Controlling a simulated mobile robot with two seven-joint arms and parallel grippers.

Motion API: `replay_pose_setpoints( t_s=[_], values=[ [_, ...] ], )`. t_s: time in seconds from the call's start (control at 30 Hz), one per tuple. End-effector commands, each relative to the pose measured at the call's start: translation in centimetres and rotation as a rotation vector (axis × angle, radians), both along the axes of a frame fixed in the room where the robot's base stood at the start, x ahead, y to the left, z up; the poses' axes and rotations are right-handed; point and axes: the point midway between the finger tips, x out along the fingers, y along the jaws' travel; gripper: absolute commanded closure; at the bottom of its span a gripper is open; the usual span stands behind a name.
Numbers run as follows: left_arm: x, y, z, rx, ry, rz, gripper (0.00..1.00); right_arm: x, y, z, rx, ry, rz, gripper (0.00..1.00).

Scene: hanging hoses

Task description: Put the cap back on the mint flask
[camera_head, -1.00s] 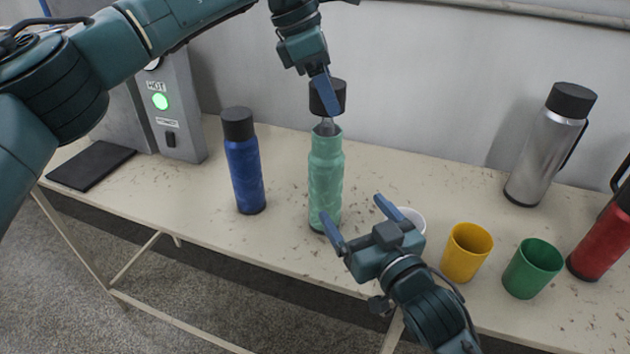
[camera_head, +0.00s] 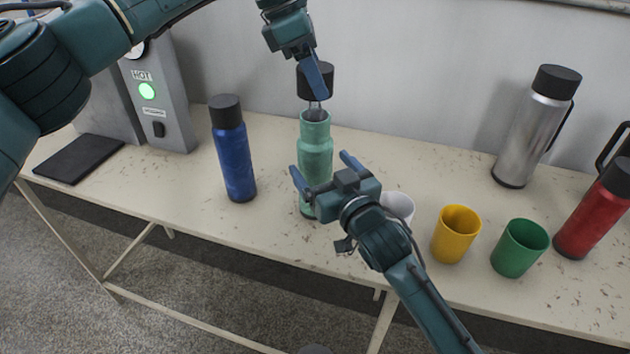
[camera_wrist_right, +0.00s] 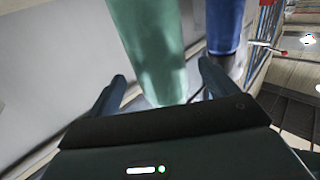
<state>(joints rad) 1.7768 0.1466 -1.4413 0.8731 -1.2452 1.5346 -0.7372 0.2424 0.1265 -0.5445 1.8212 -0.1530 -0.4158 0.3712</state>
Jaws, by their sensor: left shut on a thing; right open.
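The mint flask (camera_head: 315,150) stands upright on the table with its mouth uncovered. My left gripper (camera_head: 318,84) is shut on the black cap (camera_head: 308,84) and holds it just above the flask's mouth, with a small gap between them. My right gripper (camera_head: 322,166) is open at the flask's body, with its fingers to either side of it in the head view; whether they touch it I cannot tell. In the right wrist view the mint flask (camera_wrist_right: 150,45) shows between the two open fingers (camera_wrist_right: 160,90). My right gripper hides part of the flask's lower body in the head view.
A blue flask (camera_head: 233,155) stands left of the mint one. White (camera_head: 398,205), yellow (camera_head: 456,235) and green (camera_head: 520,248) cups stand to the right, with a steel flask (camera_head: 530,135) and a red flask (camera_head: 592,215). A grey dispenser (camera_head: 165,100) is at the left.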

Motion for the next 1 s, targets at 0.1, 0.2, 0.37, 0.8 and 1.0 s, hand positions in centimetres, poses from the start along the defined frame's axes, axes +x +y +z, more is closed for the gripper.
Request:
replay_pose_setpoints(
  t_s=[0.1,0.2,0.37,0.8,1.0],
  values=[
    [0.0,0.0,0.0,0.0,0.0,0.0,0.69,1.6,0.8,0.0,0.001,0.0,0.001,0.15],
    [0.0,0.0,0.0,0.0,0.0,0.0,0.69,2.4,1.2,0.0,0.0,-0.001,0.001,0.15],
    [0.0,0.0,0.0,0.0,0.0,0.0,0.69,2.9,1.5,0.0,0.001,0.0,0.001,0.15],
    [0.0,0.0,0.0,0.0,0.0,0.0,0.69,2.9,1.4,0.0,0.001,0.0,0.001,0.3],
    [0.0,0.0,0.0,0.0,0.0,0.0,0.69,2.9,1.4,0.0,0.0,0.0,0.001,0.46]
  ],
)
